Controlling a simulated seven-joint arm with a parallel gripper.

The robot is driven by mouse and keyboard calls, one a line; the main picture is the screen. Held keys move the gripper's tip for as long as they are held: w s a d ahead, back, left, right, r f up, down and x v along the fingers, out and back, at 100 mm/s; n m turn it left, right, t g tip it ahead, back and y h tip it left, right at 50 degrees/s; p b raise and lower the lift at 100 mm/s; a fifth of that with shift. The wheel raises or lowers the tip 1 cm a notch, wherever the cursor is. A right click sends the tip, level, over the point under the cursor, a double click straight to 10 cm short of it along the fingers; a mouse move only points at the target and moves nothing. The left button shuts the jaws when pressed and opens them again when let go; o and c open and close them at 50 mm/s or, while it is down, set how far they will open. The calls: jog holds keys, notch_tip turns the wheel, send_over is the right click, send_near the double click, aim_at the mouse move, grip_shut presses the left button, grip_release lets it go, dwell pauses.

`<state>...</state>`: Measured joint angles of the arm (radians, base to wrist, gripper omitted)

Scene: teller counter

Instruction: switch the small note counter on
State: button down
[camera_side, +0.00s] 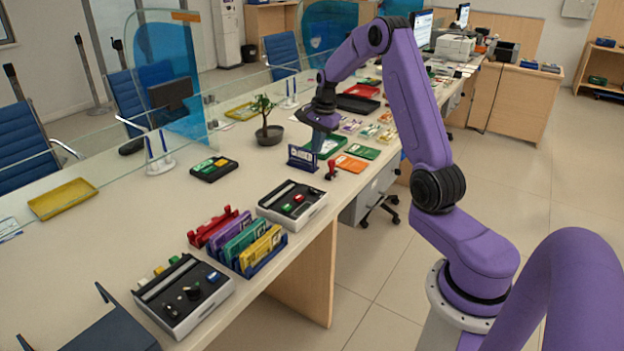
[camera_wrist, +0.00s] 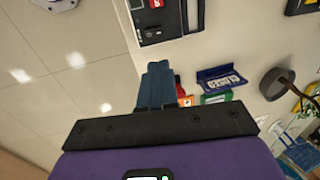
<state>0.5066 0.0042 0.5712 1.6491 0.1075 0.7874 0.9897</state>
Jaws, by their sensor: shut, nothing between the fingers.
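Two grey-and-black box-shaped devices stand along the counter's front edge. The farther one (camera_side: 292,205) has red and green parts on its black top; a device with a red part (camera_wrist: 165,22), apparently the same one, is cut off at the top of the wrist view. The nearer one (camera_side: 184,295) has small knobs and a blue part. I cannot tell which is the small note counter, or its switch state. My gripper (camera_side: 319,140) is shut and empty, beyond the farther device and above the counter near a blue sign; its fingers also show in the wrist view (camera_wrist: 158,68).
The blue sign (camera_side: 303,159) and a red stamp-like object (camera_side: 331,170) stand close to my gripper. A potted plant (camera_side: 269,134) is to its left. Colored binders in a rack (camera_side: 258,253) stand between the devices. A black tray with green items (camera_side: 214,168) lies behind.

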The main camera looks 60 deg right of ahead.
aim_at(311, 188)
jog(key=f, duration=0.4)
jog(key=w+f, duration=0.1)
jog(key=f, duration=0.4)
jog(key=w+f, duration=0.1)
jog(key=f, duration=0.4)
jog(key=shift+w, duration=0.1)
jog(key=shift+f, duration=0.15)
dwell(0.4)
jog(key=shift+s, duration=0.75)
jog(key=shift+r, duration=0.2)
notch_tip(311, 188, up, 14)
jog(key=s, duration=0.2)
